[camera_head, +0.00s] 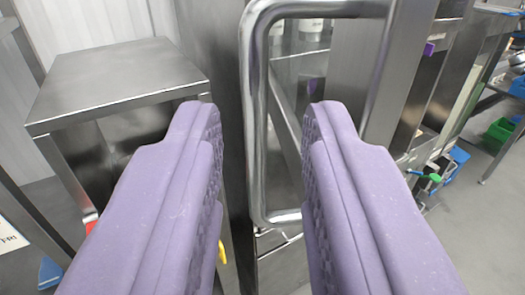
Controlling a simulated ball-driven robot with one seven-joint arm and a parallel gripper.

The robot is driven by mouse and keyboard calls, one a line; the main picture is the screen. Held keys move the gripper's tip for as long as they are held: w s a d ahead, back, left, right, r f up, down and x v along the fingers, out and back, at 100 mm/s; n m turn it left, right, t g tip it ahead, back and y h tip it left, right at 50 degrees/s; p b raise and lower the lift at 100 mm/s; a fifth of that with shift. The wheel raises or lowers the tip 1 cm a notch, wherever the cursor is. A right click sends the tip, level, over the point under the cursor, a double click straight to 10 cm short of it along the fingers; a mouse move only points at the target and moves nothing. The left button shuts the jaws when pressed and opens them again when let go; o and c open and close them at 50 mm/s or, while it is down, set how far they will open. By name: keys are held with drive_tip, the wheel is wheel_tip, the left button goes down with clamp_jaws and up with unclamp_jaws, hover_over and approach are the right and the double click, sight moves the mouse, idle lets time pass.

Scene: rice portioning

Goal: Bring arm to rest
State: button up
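My gripper (260,115) fills the lower middle of the head camera view. Its two purple fingers stand apart, with a wide gap between them. It is open, and I see nothing held between the fingers. A curved metal tube rail (251,100) shows beyond the gap and passes behind the right finger. I cannot tell how far the fingertips are from the rail. The rest of my arm is not in view.
A bare steel table (115,80) stands at the left. Steel equipment (415,70) stands at the right. A green bin (499,130) sits at the far right, beside open grey floor (470,225). A yellow item (222,252) shows low behind the left finger.

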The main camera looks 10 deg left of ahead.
drive_tip(key=shift+v, duration=1.1)
